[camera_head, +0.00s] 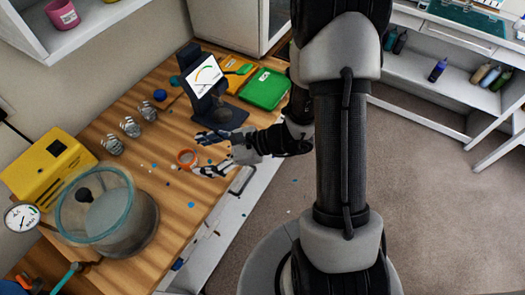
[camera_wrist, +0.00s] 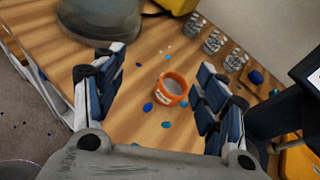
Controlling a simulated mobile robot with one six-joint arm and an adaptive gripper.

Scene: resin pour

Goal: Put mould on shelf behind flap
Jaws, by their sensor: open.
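An orange round mould (camera_head: 186,158) with a pale inside stands on the wooden table. In the wrist view the mould (camera_wrist: 172,90) shows a white label on its side. My gripper (camera_head: 199,154) is open and empty, its fingers spread just to the right of the mould. In the wrist view my gripper (camera_wrist: 160,65) has one finger on each side of the mould, with a gap to both. A white cabinet (camera_head: 225,22) stands at the back; I cannot tell if its front is the flap.
A pressure pot (camera_head: 108,210) and a yellow pump (camera_head: 48,165) stand on the left of the table. Several clear cups (camera_head: 130,127) are in a row. A scale with a display (camera_head: 206,75) stands behind my gripper. Blue specks lie around the mould. A shelf holds a pink mould (camera_head: 62,14).

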